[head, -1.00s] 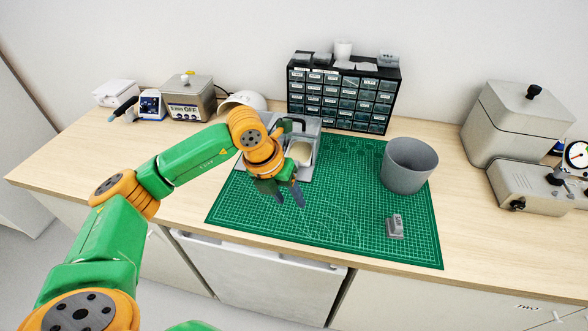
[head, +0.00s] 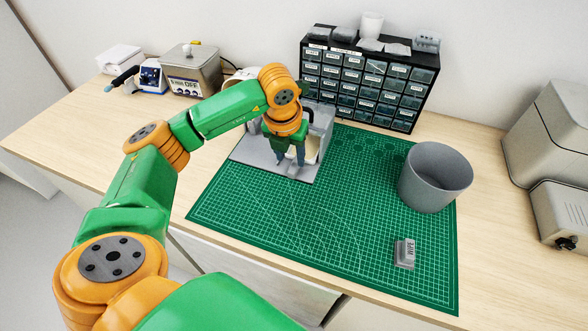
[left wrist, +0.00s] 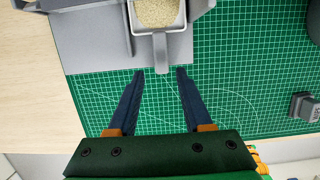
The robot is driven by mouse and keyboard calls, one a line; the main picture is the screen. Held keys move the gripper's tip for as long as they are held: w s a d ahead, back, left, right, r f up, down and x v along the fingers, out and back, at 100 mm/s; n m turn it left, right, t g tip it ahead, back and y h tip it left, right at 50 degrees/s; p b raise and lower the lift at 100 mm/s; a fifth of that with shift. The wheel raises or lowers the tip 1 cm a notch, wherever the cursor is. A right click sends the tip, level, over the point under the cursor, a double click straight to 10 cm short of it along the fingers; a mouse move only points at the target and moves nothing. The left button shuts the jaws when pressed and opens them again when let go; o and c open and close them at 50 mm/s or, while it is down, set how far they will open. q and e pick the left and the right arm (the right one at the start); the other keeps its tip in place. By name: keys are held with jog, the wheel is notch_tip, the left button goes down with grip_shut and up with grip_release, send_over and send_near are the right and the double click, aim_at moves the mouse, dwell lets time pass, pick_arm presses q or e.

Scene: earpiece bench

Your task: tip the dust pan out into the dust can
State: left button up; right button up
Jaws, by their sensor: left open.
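The dust pan (left wrist: 158,14) is a small light-grey scoop holding beige, grainy dust, at the top middle of the left wrist view. Its short handle (left wrist: 161,50) points toward my gripper. The pan sits on a grey stand (left wrist: 95,45); in the head view my gripper hides most of it. My left gripper (head: 291,160) is open over the stand's front. In the left wrist view its fingertips (left wrist: 160,72) straddle the line of the handle near its end, without visible contact. The dust can (head: 436,180) is a grey, open-topped bin at the mat's right.
A green cutting mat (head: 300,225) covers the bench middle, mostly bare. A small grey block marked WIPE (head: 405,252) lies before the can. A drawer cabinet (head: 365,85) stands behind. Grey machines (head: 555,130) stand at the right.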

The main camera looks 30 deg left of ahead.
aim_at(294, 166)
pick_arm(q)
jog(key=b+x, duration=0.1)
jog(key=x, duration=0.1)
jog(key=w+b+x, duration=0.1)
jog(key=x, duration=0.2)
jog(key=shift+s+r, duration=0.15)
jog(key=shift+s, duration=0.05)
jog(key=shift+w, duration=0.1)
grip_shut()
pick_arm(e)
jog(key=f, duration=0.1)
jog(key=w+f, duration=0.1)
jog(key=f, duration=0.1)
jog(key=shift+f, duration=0.3)
pick_arm(q)
jog(key=shift+r, duration=0.2)
pick_arm(e)
jog(key=shift+r, duration=0.15)
pick_arm(q)
jog(key=shift+d, duration=0.1)
